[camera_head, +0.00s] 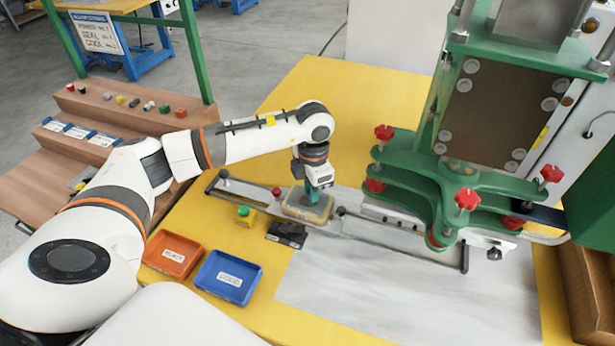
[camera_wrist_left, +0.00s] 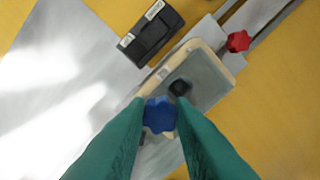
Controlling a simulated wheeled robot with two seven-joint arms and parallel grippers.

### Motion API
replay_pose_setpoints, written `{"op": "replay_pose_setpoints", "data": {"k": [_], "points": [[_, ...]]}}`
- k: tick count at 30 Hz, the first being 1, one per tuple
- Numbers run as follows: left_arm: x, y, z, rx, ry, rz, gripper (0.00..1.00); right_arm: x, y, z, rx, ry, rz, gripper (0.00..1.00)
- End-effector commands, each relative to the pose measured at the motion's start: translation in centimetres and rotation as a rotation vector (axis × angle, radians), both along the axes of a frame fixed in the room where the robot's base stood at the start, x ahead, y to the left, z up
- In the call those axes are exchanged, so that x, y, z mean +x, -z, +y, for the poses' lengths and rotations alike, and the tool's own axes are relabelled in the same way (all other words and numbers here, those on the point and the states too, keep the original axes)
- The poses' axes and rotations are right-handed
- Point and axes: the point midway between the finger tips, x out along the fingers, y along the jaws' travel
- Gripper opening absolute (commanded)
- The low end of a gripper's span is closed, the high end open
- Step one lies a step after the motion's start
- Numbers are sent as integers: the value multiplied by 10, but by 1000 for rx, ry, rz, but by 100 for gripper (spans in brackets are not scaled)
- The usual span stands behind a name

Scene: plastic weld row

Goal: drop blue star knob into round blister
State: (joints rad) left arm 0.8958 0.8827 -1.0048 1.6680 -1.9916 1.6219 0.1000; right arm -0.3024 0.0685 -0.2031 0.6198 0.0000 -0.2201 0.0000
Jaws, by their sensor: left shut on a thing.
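My left gripper (camera_head: 316,194) points down just above the clear blister piece (camera_head: 303,208) in its pale frame on the sliding rail. In the left wrist view its green fingers are shut on the blue star knob (camera_wrist_left: 159,115). The knob sits between the fingertips, over the near part of the blister piece (camera_wrist_left: 208,82). A dark round spot (camera_wrist_left: 180,88) shows on the blister just beyond the knob; I cannot tell whether it is a recess or an object. The knob is hidden by the fingers in the head view. My right gripper is not in view.
A red knob (camera_head: 276,191) stands on the rail beside the blister. A black device (camera_head: 287,234) and a yellow block with a green button (camera_head: 245,215) are near. Orange (camera_head: 154,262) and blue (camera_head: 203,282) trays lie in front. The green press (camera_head: 425,195) stands right.

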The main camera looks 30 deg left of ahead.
Motion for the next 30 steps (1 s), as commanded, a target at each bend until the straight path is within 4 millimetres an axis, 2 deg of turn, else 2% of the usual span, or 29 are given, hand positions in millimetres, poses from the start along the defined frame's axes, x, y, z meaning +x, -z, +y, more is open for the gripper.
{"op": "replay_pose_setpoints", "data": {"k": [3, 6, 9, 16, 30], "points": [[11, -1, 15, -9, -277, 3, 1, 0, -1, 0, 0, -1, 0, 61], [16, -1, 22, -13, -430, 5, 1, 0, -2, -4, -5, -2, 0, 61], [18, -1, 26, -16, -509, 6, 1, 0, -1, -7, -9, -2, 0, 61], [19, 8, 27, -16, -533, 6, 1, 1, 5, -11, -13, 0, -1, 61], [18, 43, 27, -15, -529, 6, 1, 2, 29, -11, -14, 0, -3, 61]]}}
